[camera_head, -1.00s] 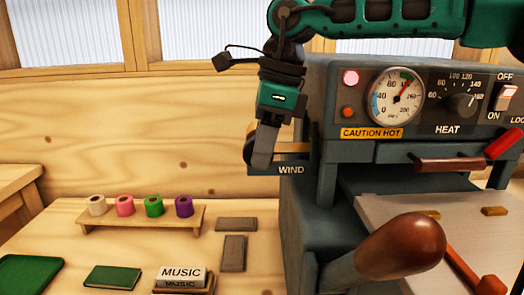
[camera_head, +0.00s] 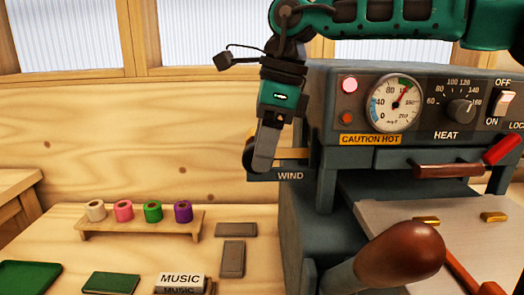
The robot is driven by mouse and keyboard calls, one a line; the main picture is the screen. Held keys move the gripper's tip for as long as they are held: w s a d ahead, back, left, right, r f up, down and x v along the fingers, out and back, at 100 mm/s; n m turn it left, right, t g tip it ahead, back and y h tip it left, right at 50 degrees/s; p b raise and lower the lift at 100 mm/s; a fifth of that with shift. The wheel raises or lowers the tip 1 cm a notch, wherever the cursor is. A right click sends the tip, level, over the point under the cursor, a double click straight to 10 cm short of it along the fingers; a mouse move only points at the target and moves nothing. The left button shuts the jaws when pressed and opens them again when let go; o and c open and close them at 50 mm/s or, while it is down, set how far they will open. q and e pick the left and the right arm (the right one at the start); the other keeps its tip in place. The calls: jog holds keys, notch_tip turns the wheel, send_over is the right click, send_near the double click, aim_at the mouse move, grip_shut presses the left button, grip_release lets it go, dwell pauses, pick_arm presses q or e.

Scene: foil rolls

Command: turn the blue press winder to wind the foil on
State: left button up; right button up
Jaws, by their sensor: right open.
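The blue-grey press (camera_head: 300,230) stands at the right. On its left side a small plate marked WIND (camera_head: 290,176) sticks out, with a brass-coloured rod (camera_head: 294,154) above it. My right gripper (camera_head: 262,158) points down in front of the outer end of this rod and plate. It is open, and its fingers overlap each other in this view. They hide the winder's end, so I cannot tell whether they touch it. Several foil rolls, among them a green roll (camera_head: 153,211) and a purple roll (camera_head: 183,211), stand on a wooden rack (camera_head: 120,229). My left gripper is not in view.
The press's large wooden-knobbed handle (camera_head: 400,252) juts forward at lower right. A dial gauge (camera_head: 396,103) and CAUTION HOT label (camera_head: 370,139) are on its front. Grey blocks (camera_head: 232,258), a green book (camera_head: 111,282) and a MUSIC stamp (camera_head: 180,280) lie on the table.

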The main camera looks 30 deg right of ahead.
jog(key=p+v, duration=0.2)
jog(key=v, duration=1)
jog(key=shift+a+f, duration=0.1)
jog(key=shift+f, duration=0.05)
